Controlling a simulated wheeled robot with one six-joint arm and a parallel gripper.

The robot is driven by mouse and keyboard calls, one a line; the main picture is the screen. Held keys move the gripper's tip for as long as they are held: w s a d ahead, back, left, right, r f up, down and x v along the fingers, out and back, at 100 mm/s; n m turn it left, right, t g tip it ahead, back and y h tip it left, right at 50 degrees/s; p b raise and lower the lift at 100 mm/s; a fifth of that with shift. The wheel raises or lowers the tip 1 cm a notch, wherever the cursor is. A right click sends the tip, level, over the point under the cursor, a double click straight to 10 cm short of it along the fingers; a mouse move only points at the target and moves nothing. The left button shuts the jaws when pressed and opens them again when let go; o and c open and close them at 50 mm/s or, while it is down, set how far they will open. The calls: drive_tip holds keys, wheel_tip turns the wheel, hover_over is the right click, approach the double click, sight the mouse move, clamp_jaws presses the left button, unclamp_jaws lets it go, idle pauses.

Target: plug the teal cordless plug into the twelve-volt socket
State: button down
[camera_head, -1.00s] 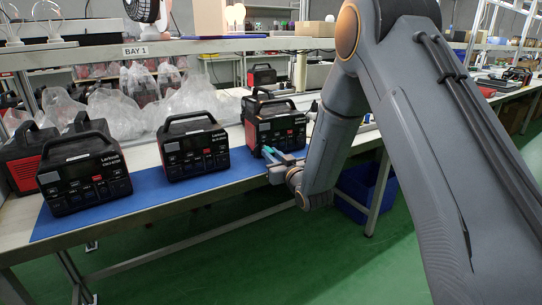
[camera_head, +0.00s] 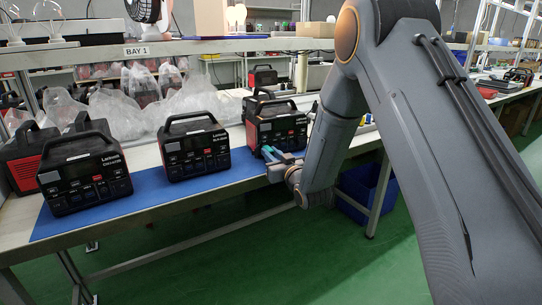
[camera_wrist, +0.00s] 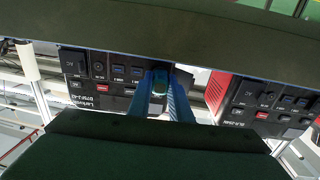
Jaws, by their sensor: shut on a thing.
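My gripper (camera_head: 278,161) is shut on the teal plug (camera_head: 269,153) at the right power station's front. In the wrist view, the teal plug (camera_wrist: 160,82) sits between the two blue fingers (camera_wrist: 166,98) of my gripper, its far end towards the station's panel. The right power station (camera_head: 278,125) is black and red and stands on the blue mat; its panel (camera_wrist: 112,88) appears upside down in the wrist view. A round socket (camera_wrist: 99,68) shows there, left of the plug. Its label is too small to read. I cannot tell whether the plug touches the panel.
Two similar power stations stand to the left, one in the middle (camera_head: 195,147) and one near the left end (camera_head: 84,172). The blue mat (camera_head: 150,193) is clear in front of them. Clear plastic bags (camera_head: 190,104) lie behind. A shelf (camera_head: 215,45) runs above the bench.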

drive_tip(key=shift+w+a, duration=0.1)
drive_tip(key=shift+w, duration=0.1)
idle(0.6)
drive_tip(key=c, duration=1.5)
unclamp_jaws()
drive_tip(key=shift+c, duration=0.2)
drive_tip(key=v, duration=0.8)
